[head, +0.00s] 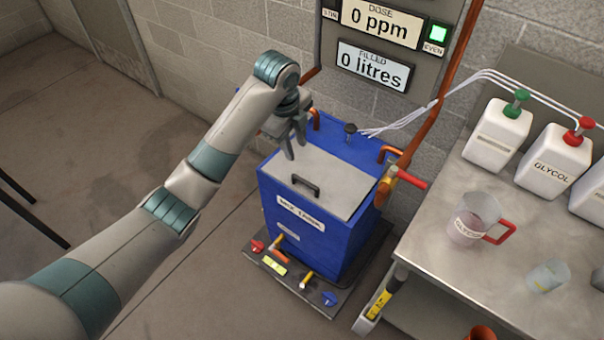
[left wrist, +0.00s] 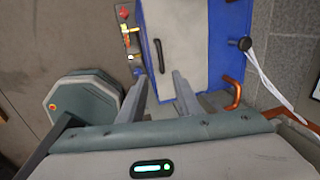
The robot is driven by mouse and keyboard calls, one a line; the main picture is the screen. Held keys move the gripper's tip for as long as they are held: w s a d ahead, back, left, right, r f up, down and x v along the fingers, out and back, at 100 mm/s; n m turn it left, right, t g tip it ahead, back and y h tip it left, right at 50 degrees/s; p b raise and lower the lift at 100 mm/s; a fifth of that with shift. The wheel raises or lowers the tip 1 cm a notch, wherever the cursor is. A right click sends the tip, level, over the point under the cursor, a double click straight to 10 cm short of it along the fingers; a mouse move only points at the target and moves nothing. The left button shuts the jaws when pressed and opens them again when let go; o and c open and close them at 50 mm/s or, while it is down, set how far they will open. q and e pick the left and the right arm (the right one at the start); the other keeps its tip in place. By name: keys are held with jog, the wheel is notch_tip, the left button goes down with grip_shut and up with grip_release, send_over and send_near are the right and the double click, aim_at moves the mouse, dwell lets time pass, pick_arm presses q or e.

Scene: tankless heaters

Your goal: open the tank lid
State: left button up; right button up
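The blue tank (head: 315,222) stands on a dark base against the wall. Its flat grey lid (head: 335,180) looks closed and has a dark handle (head: 306,185) near its front edge. My left gripper (head: 294,150) hangs above the lid's back left part, its fingers pointing down, apart from the handle. In the left wrist view the two fingers (left wrist: 158,85) are spread with nothing between them; the lid (left wrist: 187,40) and the handle (left wrist: 161,56) lie beyond the tips. My right gripper is in neither view.
A display panel (head: 378,50) hangs above the tank. Copper pipes and a red-handled valve (head: 410,178) stand at its right. The metal table (head: 430,270) at right bears a jug (head: 475,218) and glycol containers (head: 552,162). The floor at left is mostly clear.

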aim_at(303, 180)
pick_arm(q)
jog(key=f+p, duration=0.1)
jog(key=f, duration=0.4)
jog(key=w+d+f, duration=0.1)
jog(key=f, duration=0.4)
jog(key=w+f+p, duration=0.1)
jog(key=f, duration=0.4)
jog(key=shift+w+d+f+p, duration=0.15)
jog(key=shift+w+d+p, duration=0.1)
jog(key=shift+d+p, duration=0.1)
jog(key=shift+w+d+f, duration=0.1)
jog(key=shift+w+f, duration=0.1)
jog(key=shift+f, duration=0.75)
grip_shut()
